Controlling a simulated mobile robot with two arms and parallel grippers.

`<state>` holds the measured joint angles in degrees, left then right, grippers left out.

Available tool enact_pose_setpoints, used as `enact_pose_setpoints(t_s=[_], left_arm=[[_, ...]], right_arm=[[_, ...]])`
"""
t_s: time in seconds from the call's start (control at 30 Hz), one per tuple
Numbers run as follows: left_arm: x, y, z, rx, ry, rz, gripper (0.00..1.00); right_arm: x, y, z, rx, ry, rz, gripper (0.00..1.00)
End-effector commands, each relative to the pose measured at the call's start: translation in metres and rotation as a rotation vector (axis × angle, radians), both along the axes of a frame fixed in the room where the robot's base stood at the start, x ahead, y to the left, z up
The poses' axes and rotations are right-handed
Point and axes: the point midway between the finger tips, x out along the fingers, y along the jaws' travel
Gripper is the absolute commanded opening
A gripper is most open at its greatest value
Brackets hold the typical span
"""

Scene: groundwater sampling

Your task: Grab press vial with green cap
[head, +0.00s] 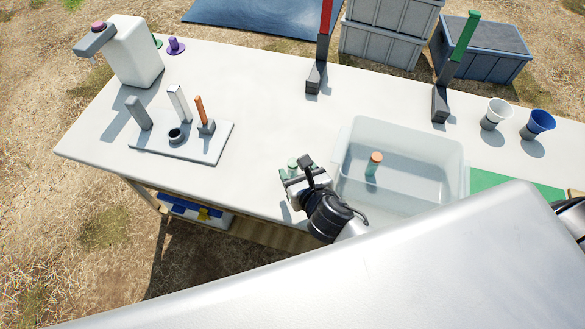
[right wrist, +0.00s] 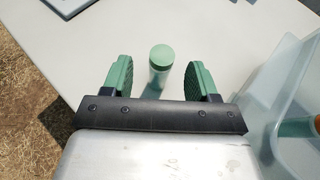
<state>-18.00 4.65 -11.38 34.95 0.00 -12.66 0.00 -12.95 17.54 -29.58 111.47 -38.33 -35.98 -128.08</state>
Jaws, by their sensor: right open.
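The vial with the green cap (right wrist: 161,55) stands upright on the white table in the right wrist view. Its pale body shows below the cap. In the head view its green cap (head: 292,163) shows at the gripper, and much of its body is hidden. My right gripper (right wrist: 160,70) is open, with one green-padded finger on each side of the vial. Gaps show between the vial and both fingers, so it is not held. In the head view my right gripper (head: 297,176) is left of the clear bin. My left gripper is not in view.
A clear bin (head: 347,195) holding an orange-capped vial (head: 374,165) stands close right of the gripper. A grey tool board (head: 200,152) lies to the left. Red (head: 324,40) and green (head: 463,40) handled tools and two cups stand farther back. The table's middle is clear.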

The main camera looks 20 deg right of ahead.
Motion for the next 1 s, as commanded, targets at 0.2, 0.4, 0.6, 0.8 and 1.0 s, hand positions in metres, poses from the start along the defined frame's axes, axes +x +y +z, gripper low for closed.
enact_pose_setpoints(t_s=[0.2, 0.4, 0.6, 0.8, 1.0], left_arm=[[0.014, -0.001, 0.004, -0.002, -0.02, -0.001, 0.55], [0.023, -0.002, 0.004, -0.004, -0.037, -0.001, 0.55], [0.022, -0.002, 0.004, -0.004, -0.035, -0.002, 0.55], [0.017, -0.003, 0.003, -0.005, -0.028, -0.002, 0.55], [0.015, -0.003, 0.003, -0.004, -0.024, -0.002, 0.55]], right_arm=[[0.03, 0.002, -0.005, 0.003, -0.002, -0.002, 0.59], [0.048, 0.004, -0.014, 0.001, -0.001, 0.001, 0.59], [0.048, 0.004, -0.015, 0.0, -0.001, 0.001, 0.59], [0.048, 0.004, -0.015, 0.0, 0.0, 0.001, 0.33], [0.048, 0.004, -0.015, 0.0, -0.001, 0.001, 0.06]])
